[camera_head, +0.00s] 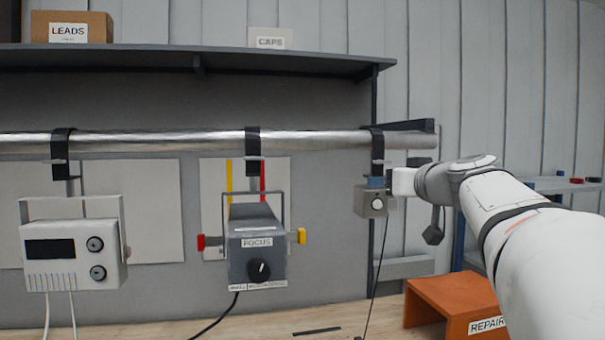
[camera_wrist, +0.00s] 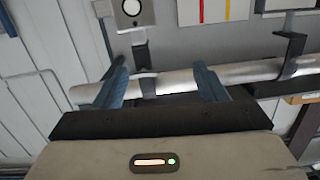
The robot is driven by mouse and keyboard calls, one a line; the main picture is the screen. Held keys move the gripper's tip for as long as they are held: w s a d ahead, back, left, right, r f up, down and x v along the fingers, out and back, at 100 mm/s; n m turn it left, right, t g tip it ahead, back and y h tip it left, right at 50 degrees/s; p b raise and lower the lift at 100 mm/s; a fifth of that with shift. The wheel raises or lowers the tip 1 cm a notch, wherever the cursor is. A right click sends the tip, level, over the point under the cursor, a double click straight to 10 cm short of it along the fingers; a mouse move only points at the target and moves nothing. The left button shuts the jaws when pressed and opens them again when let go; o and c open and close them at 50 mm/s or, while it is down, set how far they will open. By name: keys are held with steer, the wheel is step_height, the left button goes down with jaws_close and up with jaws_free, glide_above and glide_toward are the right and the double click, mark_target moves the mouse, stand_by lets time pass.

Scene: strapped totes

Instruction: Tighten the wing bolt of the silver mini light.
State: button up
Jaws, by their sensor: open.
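The silver mini light (camera_head: 371,203) is a small box with a round white lens, hanging at the right end of the pipe. It also shows in the wrist view (camera_wrist: 133,14), upside down at the top. Its black clamp (camera_head: 377,147) hooks over the pipe; in the wrist view the clamp (camera_wrist: 146,84) appears between my blue fingers. My gripper (camera_wrist: 161,68) is open and empty, with the clamp nearer the left finger. I cannot tell how far apart they are in depth. The wing bolt is not clearly made out. In the head view my arm reaches in from the right.
The silver pipe (camera_head: 200,143) also carries a grey FOCUS light (camera_head: 255,240) and a white two-knob unit (camera_head: 70,255). A dark shelf (camera_head: 150,58) is above. An orange REPAIR box (camera_head: 455,298) stands under my arm. A cable (camera_head: 376,280) hangs below the mini light.

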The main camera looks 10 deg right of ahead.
mark_target(386, 163)
steer(key=shift+t+h, duration=0.4)
steer(key=shift+t, duration=0.2)
steer(key=w+d+r+p, duration=0.1)
steer(key=w, duration=0.1)
steer(key=w+d+r+p, duration=0.1)
steer(key=w, duration=0.1)
steer(key=w+r+p, duration=0.1)
steer(key=w, duration=0.1)
steer(key=shift+w+d+r, duration=0.25)
steer(key=shift+d, duration=0.15)
steer(key=shift+w+f, duration=0.15)
steer(key=shift+w, duration=0.65)
steer(key=shift+a, duration=0.1)
steer(key=shift+c, duration=0.3)
